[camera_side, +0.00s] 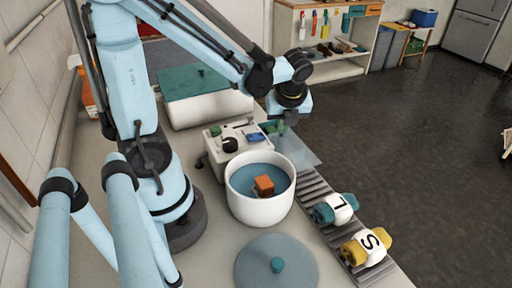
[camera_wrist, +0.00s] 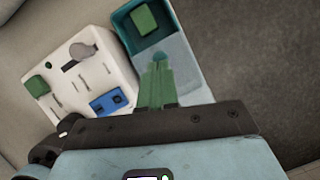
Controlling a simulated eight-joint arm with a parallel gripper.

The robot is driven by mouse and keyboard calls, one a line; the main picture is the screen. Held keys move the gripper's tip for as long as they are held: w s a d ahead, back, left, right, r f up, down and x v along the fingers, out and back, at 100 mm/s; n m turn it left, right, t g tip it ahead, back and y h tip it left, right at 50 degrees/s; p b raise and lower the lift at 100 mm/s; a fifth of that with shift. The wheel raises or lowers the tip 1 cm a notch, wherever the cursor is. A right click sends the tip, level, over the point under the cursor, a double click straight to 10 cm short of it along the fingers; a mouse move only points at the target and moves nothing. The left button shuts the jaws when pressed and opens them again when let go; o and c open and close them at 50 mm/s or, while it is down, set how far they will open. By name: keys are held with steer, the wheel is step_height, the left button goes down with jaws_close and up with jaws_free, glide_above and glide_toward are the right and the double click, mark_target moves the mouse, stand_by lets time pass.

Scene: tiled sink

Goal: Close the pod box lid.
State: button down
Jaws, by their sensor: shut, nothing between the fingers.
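The pod box (camera_wrist: 122,24) is a small teal-lined box with a green block (camera_wrist: 144,18) showing in its uncovered end. Its pale, see-through lid (camera_wrist: 190,77) extends from that opening, with a teal knob (camera_wrist: 161,58) near the edge by the opening. The box (camera_side: 268,128) and lid (camera_side: 299,153) also show in the side view, partly hidden by my gripper. My gripper (camera_wrist: 157,68) is shut and empty, its green fingertips over the lid close to the knob. I cannot tell whether they touch it.
A white appliance (camera_wrist: 107,68) with a grey knob and a blue part stands beside the box. In the side view, a white pot (camera_side: 262,205) holding an orange block stands in front, with a round blue lid (camera_side: 258,262) nearby. A ribbed rack (camera_side: 325,215) carries two lettered rolls.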

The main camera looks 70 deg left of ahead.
steer(key=a, duration=0.6)
steer(key=shift+s, duration=0.1)
steer(key=shift+d, duration=0.1)
steer(key=d, duration=0.2)
steer(key=s+d, duration=0.1)
steer(key=d, duration=0.1)
steer(key=shift+s+r, duration=0.15)
steer(key=shift+r, duration=0.05)
steer(key=v, duration=0.9)
steer(key=d+f+n+t+h, duration=0.2)
steer(key=d+n, duration=0.6)
steer(key=n, duration=1.3)
steer(key=t+h, duration=0.2)
steer(key=t, duration=0.1)
steer(key=shift+n+t, duration=0.3)
steer(key=shift+t, duration=0.1)
